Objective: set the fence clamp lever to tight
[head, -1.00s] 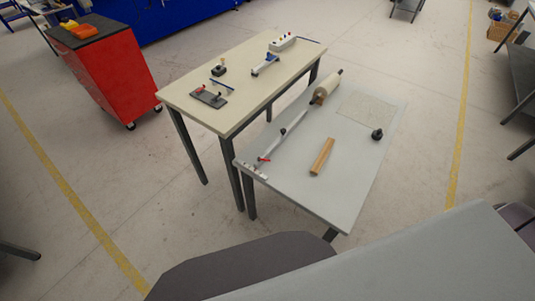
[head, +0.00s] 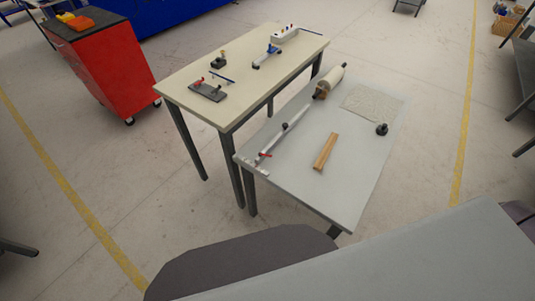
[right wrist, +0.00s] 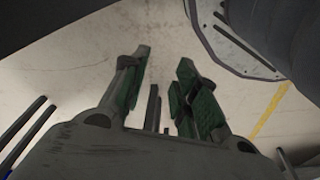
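The fence clamp lever looks to be the small red lever (head: 265,155) at the near-left end of a long metal fence bar (head: 285,132) on the grey table (head: 300,200). It is too small to tell its setting. Another red-handled part sits on a dark plate (head: 208,92) on the cream table. My right gripper (right wrist: 165,80) shows in the right wrist view with its two green-padded fingers apart and nothing between them. It is away from the tables, over the floor. My left gripper is not in view.
A wooden block (head: 325,151), a roll (head: 330,80), a speckled sheet (head: 372,103) and a black knob (head: 382,129) are on the grey table. The cream table (head: 240,110) adjoins it. A red cabinet (head: 105,70) stands at the left. Open floor lies in front.

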